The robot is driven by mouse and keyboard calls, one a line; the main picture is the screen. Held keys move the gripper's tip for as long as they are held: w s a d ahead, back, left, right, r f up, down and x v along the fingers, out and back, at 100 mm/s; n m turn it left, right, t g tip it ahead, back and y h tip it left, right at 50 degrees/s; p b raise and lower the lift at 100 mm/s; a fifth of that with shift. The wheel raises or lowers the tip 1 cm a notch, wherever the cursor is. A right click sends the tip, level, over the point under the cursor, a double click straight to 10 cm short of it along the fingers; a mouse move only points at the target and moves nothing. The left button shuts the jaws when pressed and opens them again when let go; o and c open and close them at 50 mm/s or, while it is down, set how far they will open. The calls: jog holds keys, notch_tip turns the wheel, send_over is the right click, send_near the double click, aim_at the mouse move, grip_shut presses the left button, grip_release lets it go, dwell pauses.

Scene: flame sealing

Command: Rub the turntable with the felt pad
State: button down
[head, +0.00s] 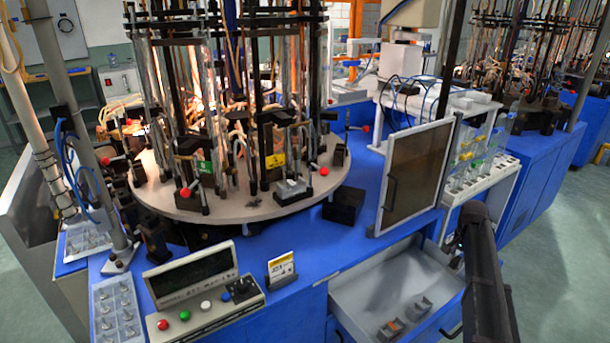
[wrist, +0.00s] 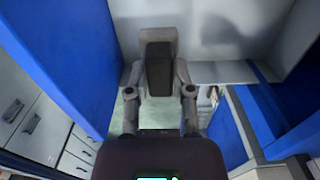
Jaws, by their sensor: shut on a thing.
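The turntable (head: 240,202) is a large round grey disc at the left middle of the head view, crowded with rods, clamps and glass tubes. A bare strip shows along its front rim. In the wrist view my gripper (wrist: 160,92) is shut on a grey piece with a dark face, which looks like the felt pad (wrist: 158,66). Its underside is hidden. In the head view my dark arm stands at the lower right, to the right of the open drawer and well apart from the turntable. The held pad cannot be made out there.
A control box (head: 205,310), a small card stand (head: 282,271) and a black block (head: 344,206) sit on the blue bench. A framed dark panel (head: 414,178) stands upright between my arm and the turntable.

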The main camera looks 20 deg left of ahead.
notch_tip(320, 180, up, 32)
jog(key=p, duration=3.1)
jog(key=shift+d+f, duration=0.1)
